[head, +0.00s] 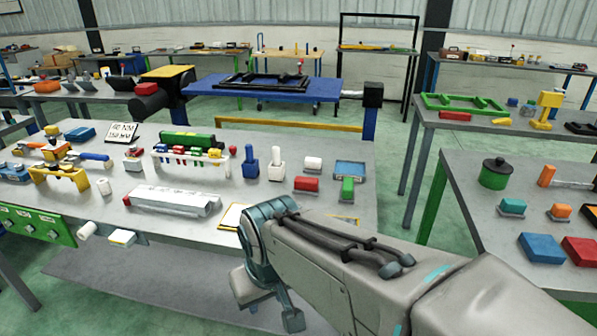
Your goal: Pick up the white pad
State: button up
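A small white pad (313,163) with a dark base lies on the grey workbench (275,215), toward its right side. It is behind a red pad (306,184) and left of a shallow blue tray (350,169). My arm comes in from the lower right, and its wrist bends down at the bench's front edge. My gripper (268,302) hangs low in front of the bench, nearer the camera than the white pad and well apart from it.
Blue (250,162) and white (276,164) upright handles stand left of the white pad. A long white bar (172,199) lies further left. Another bench with a green pot (494,174) is at right, across a floor gap.

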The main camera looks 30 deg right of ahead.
aim_at(313, 165)
jog(key=k, duration=0.1)
jog(key=z, duration=0.9)
jog(key=i, duration=0.5)
jog(key=u, duration=0.25)
jog(key=k, duration=0.5)
jog(key=u, duration=1.25)
jog(key=i, duration=0.6)
jog(key=z, duration=0.55)
jog(key=i, duration=0.5)
jog(key=z, duration=0.55)
